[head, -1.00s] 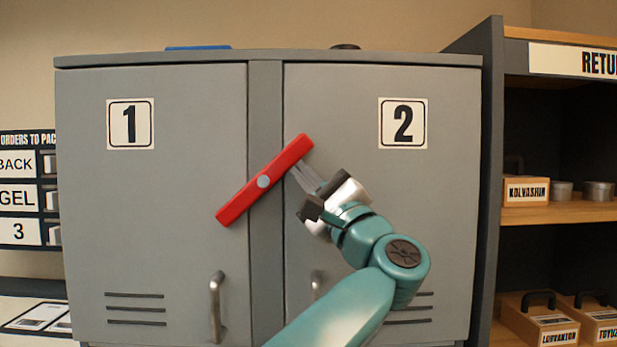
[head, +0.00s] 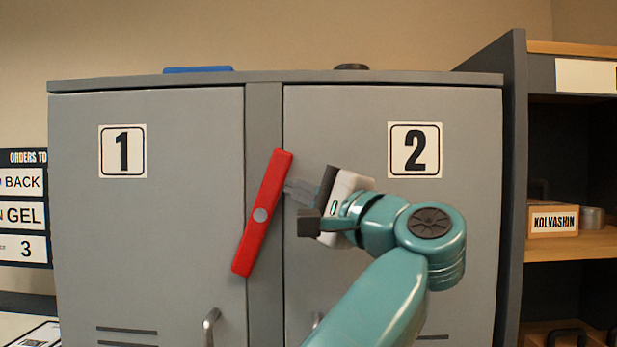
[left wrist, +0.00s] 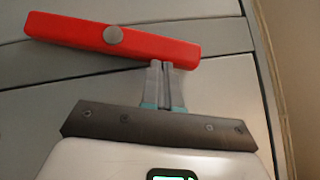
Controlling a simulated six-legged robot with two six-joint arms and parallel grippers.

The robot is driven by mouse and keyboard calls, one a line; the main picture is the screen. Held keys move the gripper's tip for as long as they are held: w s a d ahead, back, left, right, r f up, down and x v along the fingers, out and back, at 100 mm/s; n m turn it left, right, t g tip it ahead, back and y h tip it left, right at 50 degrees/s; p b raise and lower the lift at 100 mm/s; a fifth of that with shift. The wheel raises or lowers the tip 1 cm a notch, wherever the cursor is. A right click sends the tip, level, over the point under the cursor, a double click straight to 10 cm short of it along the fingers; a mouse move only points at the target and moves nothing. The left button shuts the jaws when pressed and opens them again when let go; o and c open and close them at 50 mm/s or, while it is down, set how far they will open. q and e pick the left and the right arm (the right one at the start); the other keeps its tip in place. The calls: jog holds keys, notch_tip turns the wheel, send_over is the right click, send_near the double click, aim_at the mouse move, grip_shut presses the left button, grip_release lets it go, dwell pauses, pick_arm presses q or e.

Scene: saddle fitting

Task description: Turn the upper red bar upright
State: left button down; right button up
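The upper red bar (head: 271,186) sits on the strip between two grey cabinet doors, on a round grey pivot (head: 261,215). It is tilted, its top end leaning a little right of upright. My left gripper (head: 289,191) is at the right side of the bar's upper half. In the left wrist view its two fingers (left wrist: 163,68) are together with nothing between them, and their tips meet the long edge of the bar (left wrist: 160,47) near one end. I cannot tell how firmly they touch. My right gripper is not in view.
Door 1 (head: 165,245) and door 2 (head: 340,120) look closed. A door handle (head: 210,326) stands out at the lower left. A dark shelf unit with a labelled box (head: 553,221) is at the right. A sign board (head: 22,215) is at the left. A blue item (head: 198,70) lies on top.

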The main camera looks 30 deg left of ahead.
pick_arm(q)
jog(key=shift+s+a+r+n+g+h+p, duration=0.15)
jog(key=shift+s+a+r+n+p, duration=0.1)
jog(key=shift+a+r, duration=0.2)
jog(key=shift+s+a+r+n+g+h+p, duration=0.15)
jog(key=shift+s+a+r+n, duration=0.15)
jog(key=shift+r, duration=0.2)
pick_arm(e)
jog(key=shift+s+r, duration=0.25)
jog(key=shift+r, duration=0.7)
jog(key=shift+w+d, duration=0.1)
